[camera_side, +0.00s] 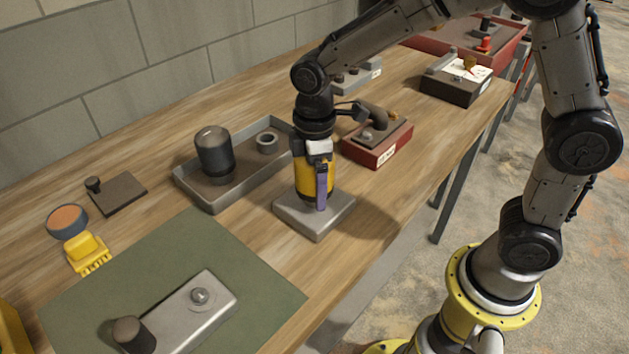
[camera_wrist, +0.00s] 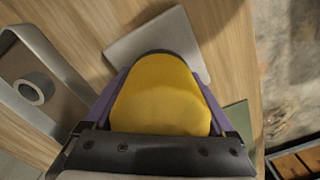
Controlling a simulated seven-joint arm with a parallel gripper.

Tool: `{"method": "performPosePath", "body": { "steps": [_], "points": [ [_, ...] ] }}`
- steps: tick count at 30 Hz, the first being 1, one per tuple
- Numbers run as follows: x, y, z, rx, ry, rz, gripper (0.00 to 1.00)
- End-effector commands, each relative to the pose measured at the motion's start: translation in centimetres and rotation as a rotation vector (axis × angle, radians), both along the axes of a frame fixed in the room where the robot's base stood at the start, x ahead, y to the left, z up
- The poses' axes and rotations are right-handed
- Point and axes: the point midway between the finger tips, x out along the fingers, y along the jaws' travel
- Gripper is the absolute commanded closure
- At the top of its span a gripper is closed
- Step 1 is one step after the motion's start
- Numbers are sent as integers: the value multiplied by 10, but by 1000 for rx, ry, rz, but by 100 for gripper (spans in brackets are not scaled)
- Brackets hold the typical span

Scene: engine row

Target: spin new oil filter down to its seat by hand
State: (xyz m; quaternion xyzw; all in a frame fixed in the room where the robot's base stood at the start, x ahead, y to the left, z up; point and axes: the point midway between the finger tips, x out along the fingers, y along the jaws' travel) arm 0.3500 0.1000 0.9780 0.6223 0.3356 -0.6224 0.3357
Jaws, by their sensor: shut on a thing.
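The new oil filter is a yellow can (camera_side: 316,180), upright on a square grey block (camera_side: 314,214). My gripper (camera_side: 321,190) points down over it and is shut on it, with a purple finger along its near side. In the wrist view the yellow filter (camera_wrist: 163,98) fills the space between the two purple fingers, and part of the grey block (camera_wrist: 160,42) shows beyond it. The filter's lower end and any gap at the seat cannot be made out.
A grey tray (camera_side: 196,193) left of the block holds a dark cylinder (camera_side: 214,150) and a ring (camera_side: 267,141). A red box (camera_side: 377,150) with a dark fitting stands close behind right. A green mat (camera_side: 150,275) with a metal plate (camera_side: 205,308) lies in front left.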

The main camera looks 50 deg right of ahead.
Motion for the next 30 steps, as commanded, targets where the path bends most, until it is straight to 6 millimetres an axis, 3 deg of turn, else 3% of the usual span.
{"method": "performPosePath", "body": {
  "steps": [1,6,11,30],
  "points": [
    [0,0,0,0,0,0,65],
    [0,0,0,0,0,0,94],
    [0,0,0,1,1,-69,94],
    [0,1,0,1,0,-880,94]
  ]
}}
